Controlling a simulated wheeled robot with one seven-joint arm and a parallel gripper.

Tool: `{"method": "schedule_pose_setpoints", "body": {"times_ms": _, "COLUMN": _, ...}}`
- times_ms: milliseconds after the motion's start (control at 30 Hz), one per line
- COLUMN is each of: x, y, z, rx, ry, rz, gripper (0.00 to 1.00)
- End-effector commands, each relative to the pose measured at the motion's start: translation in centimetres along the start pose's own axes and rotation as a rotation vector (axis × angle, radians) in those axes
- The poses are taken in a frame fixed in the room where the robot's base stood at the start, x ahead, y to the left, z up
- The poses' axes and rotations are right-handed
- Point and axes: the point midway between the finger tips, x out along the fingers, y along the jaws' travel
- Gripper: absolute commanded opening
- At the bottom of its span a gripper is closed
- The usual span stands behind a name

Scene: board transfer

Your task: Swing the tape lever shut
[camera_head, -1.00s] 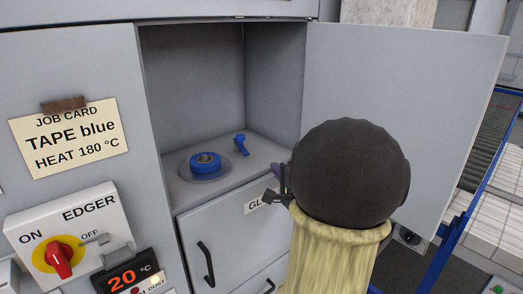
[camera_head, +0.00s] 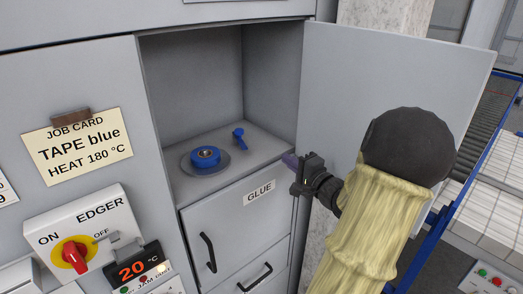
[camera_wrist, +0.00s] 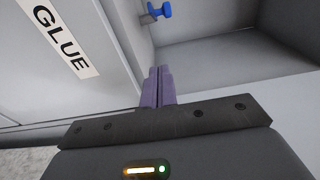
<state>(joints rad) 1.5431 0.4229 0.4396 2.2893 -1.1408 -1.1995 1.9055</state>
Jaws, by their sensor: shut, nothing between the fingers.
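The blue tape lever (camera_head: 238,138) stands on the floor of the open compartment, behind and to the right of the blue tape roll (camera_head: 206,156). Part of the lever also shows at the top of the wrist view (camera_wrist: 160,10). The roll sits on a grey round plate (camera_head: 190,170). My gripper (camera_head: 289,160) is at the right front edge of the compartment opening, apart from the lever. Its purple fingertips (camera_wrist: 159,86) are together with nothing between them in the wrist view.
The open grey cabinet door (camera_head: 400,70) stands to the right of the opening, behind my arm. The GLUE drawer (camera_head: 230,215) is shut below the compartment. The edger switch (camera_head: 76,255) and the job card (camera_head: 75,148) are at the left. The compartment is otherwise clear.

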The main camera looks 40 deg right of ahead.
Motion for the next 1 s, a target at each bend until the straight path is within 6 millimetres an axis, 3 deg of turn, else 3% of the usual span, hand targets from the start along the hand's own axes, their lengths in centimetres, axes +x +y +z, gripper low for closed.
{"method": "schedule_pose_setpoints", "body": {"times_ms": 233, "x": 2.2, "y": -0.1, "z": 0.1, "rx": 0.002, "ry": -0.004, "rz": -0.001, "gripper": 0.0}}
{"method": "schedule_pose_setpoints", "body": {"times_ms": 700, "x": 10.0, "y": -0.2, "z": 0.1, "rx": 0.003, "ry": -0.003, "rz": -0.001, "gripper": 0.0}}
{"method": "schedule_pose_setpoints", "body": {"times_ms": 1000, "x": 10.8, "y": -0.1, "z": 3.6, "rx": 0.001, "ry": -0.002, "rz": 0.002, "gripper": 0.0}}
